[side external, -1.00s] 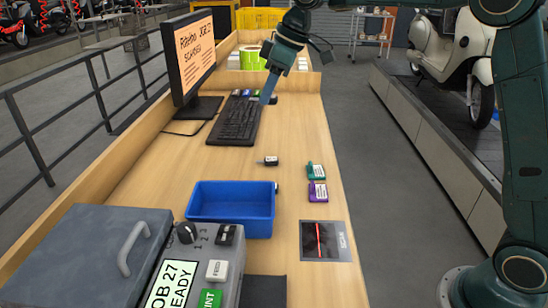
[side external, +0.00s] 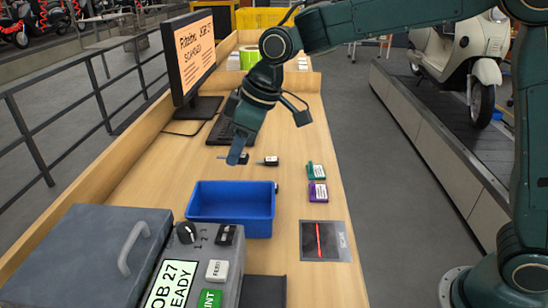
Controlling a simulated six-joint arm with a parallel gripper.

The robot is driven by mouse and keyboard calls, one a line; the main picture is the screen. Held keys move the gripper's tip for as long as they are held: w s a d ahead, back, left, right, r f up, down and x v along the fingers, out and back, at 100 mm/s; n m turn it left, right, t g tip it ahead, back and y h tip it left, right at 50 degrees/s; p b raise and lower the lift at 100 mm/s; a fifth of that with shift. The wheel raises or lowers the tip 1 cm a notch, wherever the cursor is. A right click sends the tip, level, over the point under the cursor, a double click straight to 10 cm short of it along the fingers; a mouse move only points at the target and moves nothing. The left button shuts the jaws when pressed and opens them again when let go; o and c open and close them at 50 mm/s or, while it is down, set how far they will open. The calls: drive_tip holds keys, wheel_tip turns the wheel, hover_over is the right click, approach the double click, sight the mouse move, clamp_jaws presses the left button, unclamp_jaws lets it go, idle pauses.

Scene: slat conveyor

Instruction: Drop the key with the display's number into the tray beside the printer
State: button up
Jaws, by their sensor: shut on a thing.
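My gripper (side external: 238,155) is shut on a dark key (side external: 244,158) and holds it above the bench, behind the blue tray (side external: 230,229). The fingers hide part of this key, and its number cannot be read. The tray stands beside the grey printer (side external: 190,262), and its inside looks empty from here. The printer's display (side external: 172,285) reads "JOB 27 READY". Another dark key (side external: 267,160) with a pale label lies on the bench just right of my gripper. A green key (side external: 315,170) and a purple key (side external: 317,190) lie farther right. Their numbers are too small to read.
A monitor (side external: 194,50) with an orange screen and a keyboard (side external: 222,128) stand behind my gripper. A scan plate (side external: 325,240) with a red line lies right of the tray. A grey lidded box (side external: 85,255) is at front left. The bench between the tray and purple key is mostly clear.

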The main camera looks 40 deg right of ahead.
drive_tip(key=shift+s+a+f, duration=0.35)
drive_tip(key=shift+s+a, duration=0.1)
drive_tip(key=shift+a, duration=0.05)
drive_tip(key=shift+f, duration=3)
drive_tip(key=o, duration=1)
drive_tip(key=shift+r, duration=0.1)
